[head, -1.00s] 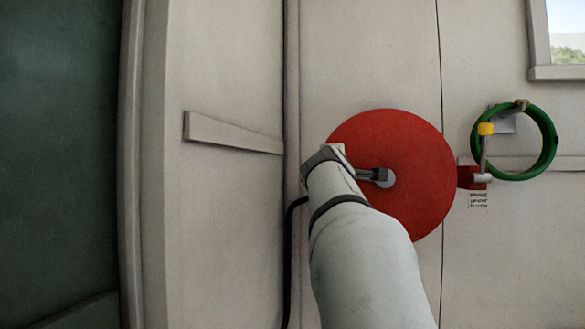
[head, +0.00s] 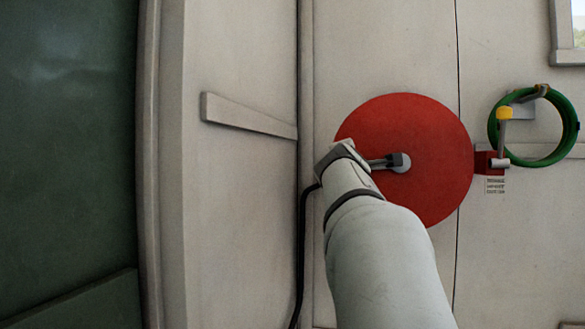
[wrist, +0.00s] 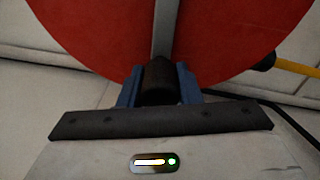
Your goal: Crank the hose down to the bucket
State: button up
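A red reel disc (head: 440,150) stands against the pale wall, with a grey crank arm (head: 380,163) running left from its hub. My gripper (head: 340,155) is at the outer end of the crank, left of the hub; its fingers are hidden in the head view. In the wrist view, my gripper's blue fingers (wrist: 158,88) are on both sides of the dark crank handle (wrist: 158,78) and appear shut on it. The grey crank arm rises behind it over the red disc. A black hose (head: 300,250) hangs down left of the disc. No bucket is in view.
A green hose coil (head: 494,130) with a yellow-capped valve on a red bracket (head: 484,163) is on the wall to the right. A wedge-shaped ledge (head: 250,117) juts from the wall at left. A yellow bar with a black end (wrist: 295,68) shows in the wrist view.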

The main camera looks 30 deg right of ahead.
jog(key=o, duration=0.4)
jog(key=shift+o, duration=0.2)
jog(key=b+v, duration=0.1)
jog(key=v, duration=0.6)
jog(key=shift+s+a, duration=0.25)
